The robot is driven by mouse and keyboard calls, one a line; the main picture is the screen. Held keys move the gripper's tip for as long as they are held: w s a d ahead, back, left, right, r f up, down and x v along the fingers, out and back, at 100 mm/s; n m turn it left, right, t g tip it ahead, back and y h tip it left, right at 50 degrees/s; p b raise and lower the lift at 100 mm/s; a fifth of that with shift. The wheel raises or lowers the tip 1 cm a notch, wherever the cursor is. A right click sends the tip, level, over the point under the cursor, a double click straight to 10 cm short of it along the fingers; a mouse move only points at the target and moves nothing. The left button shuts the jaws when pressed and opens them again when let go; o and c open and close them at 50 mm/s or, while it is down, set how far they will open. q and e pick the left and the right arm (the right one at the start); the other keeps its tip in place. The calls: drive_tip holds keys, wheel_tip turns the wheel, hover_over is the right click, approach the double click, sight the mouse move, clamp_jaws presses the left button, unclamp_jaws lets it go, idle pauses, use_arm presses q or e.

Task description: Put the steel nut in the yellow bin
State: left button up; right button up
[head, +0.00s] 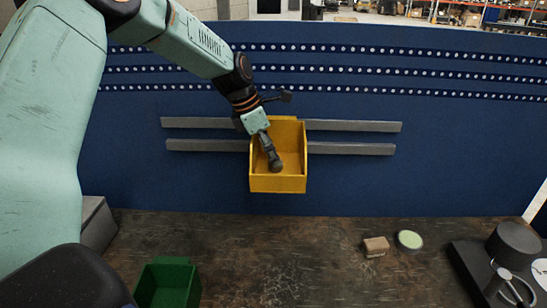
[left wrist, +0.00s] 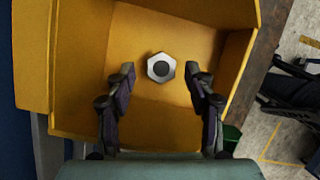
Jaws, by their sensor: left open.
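The yellow bin (head: 278,184) hangs on the grey rails of the blue panel in the head view. It fills much of the left wrist view (left wrist: 90,40). The steel nut (left wrist: 160,67), a silver hexagon with a dark centre, is inside the yellow bin in the left wrist view. In the head view the nut cannot be made out. My left gripper (head: 273,158) reaches into the bin's open top. In the left wrist view its two fingers (left wrist: 160,76) are spread, with nothing held, and the nut shows between the fingertips. My right gripper is not in view.
A green bin (head: 168,284) stands on the worn brown table (head: 270,255) at front left. A small brown block (head: 376,246) and a round pale-green-topped item (head: 409,240) lie at right. Dark equipment (head: 512,246) stands at far right. The middle of the table is clear.

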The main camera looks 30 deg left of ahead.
use_arm(q)
drive_tip(key=v, duration=0.9)
drive_tip(key=shift+r, duration=0.45)
